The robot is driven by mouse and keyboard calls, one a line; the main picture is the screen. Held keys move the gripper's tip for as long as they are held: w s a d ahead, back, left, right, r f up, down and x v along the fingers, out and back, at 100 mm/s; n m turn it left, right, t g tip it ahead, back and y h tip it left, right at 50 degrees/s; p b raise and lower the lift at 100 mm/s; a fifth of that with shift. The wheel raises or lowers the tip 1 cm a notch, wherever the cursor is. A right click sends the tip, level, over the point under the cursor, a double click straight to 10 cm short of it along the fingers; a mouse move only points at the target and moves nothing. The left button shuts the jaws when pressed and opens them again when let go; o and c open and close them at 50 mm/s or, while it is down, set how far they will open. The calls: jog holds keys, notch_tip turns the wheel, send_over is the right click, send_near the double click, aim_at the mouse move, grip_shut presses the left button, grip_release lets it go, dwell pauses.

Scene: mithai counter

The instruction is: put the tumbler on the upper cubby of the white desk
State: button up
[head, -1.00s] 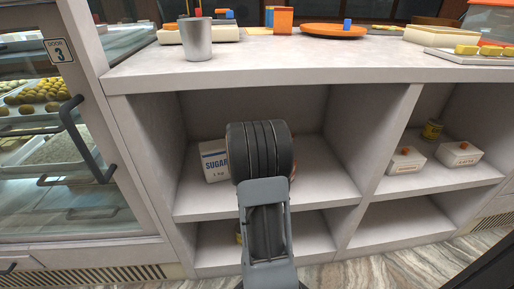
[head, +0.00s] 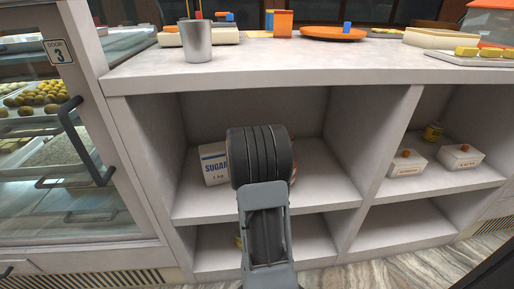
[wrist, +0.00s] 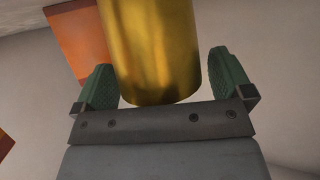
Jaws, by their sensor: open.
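A golden, smooth cylinder (wrist: 150,45) stands between the two green fingers of my gripper (wrist: 160,62) in the wrist view. The fingers are open, with a gap on each side of it. Its top is out of view, so I cannot tell whether it is a tumbler. In the head view my own arm hides the gripper and this cylinder. A silver tumbler (head: 196,42) stands upright on top of the white desk (head: 300,76), at the left. The desk's left upper cubby (head: 325,185) lies below, with my arm in front of it.
A sugar box (head: 214,165) sits in the left upper cubby. Two white boxes (head: 407,163) (head: 460,157) and a yellow can (head: 432,132) sit in the right one. An orange plate (head: 333,34) is on the desk top. A glass display case (head: 60,150) borders the left.

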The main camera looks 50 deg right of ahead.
jog(key=shift+r, duration=0.3)
jog(key=p+v, duration=0.3)
jog(key=v, duration=0.4)
jog(key=shift+s+a, duration=0.15)
jog(key=shift+p, duration=0.3)
